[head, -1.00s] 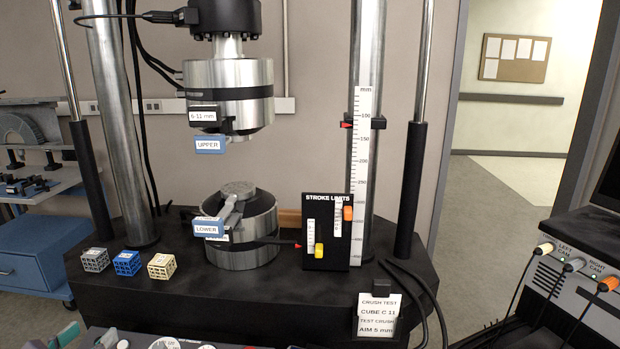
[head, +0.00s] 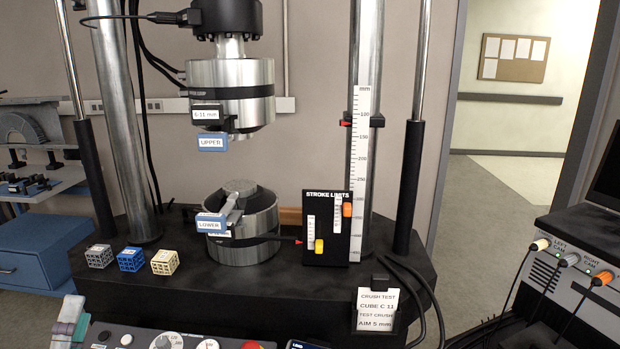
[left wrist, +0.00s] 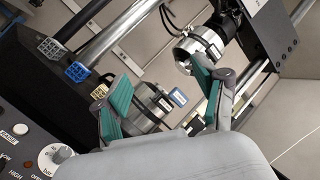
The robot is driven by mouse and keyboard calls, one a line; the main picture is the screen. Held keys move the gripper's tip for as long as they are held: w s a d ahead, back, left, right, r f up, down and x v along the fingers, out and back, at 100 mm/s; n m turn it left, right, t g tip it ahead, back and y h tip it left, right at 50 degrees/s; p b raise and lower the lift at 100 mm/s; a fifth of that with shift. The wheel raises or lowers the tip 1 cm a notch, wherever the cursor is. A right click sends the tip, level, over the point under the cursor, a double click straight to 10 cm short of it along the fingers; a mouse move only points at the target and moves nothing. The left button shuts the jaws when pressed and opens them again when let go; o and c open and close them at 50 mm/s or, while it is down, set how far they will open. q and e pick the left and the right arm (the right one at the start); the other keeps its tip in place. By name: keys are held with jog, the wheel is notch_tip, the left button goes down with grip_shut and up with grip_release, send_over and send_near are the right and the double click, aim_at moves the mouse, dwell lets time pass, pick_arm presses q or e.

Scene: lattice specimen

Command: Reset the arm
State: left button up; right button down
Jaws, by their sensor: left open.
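My left gripper (head: 72,312) shows at the lower left of the head view, partly cut off, beside the control panel. In the left wrist view its two teal-padded fingers (left wrist: 165,102) stand wide apart with nothing between them. Behind it, three small lattice cubes sit in a row on the black machine base: grey (head: 99,256), blue (head: 131,259) and cream (head: 164,262). My right gripper is in neither view.
A control panel (head: 135,337) with knobs lies at the front edge. The stroke limits board (head: 326,252) and a scale (head: 360,170) stand right of the platens. A camera box (head: 575,285) with cables is at the right.

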pick_arm(q)
jog(key=s+f+n+g+y, duration=0.25)
jog(key=f+n+g, duration=0.35)
jog(key=f+n, duration=0.3)
jog(key=s+f+n+g+y, duration=0.25)
jog(key=f+n+g, duration=0.25)
jog(key=f+n, duration=0.4)
jog(key=s+d+f+g+h, duration=0.8)
jog(key=s+d+f+g, duration=0.1)
jog(key=s+d+f, duration=0.5)
notch_tip(320, 180, down, 26)
jog(key=s+g, duration=0.1)
jog(key=s, duration=0.1)
jog(key=s+a+f+g, duration=0.1)
jog(key=s+a+f, duration=0.1)
jog(key=s+f, duration=1.3)
jog(key=shift+s+a+p, duration=0.4)
jog(key=shift+p, duration=0.05)
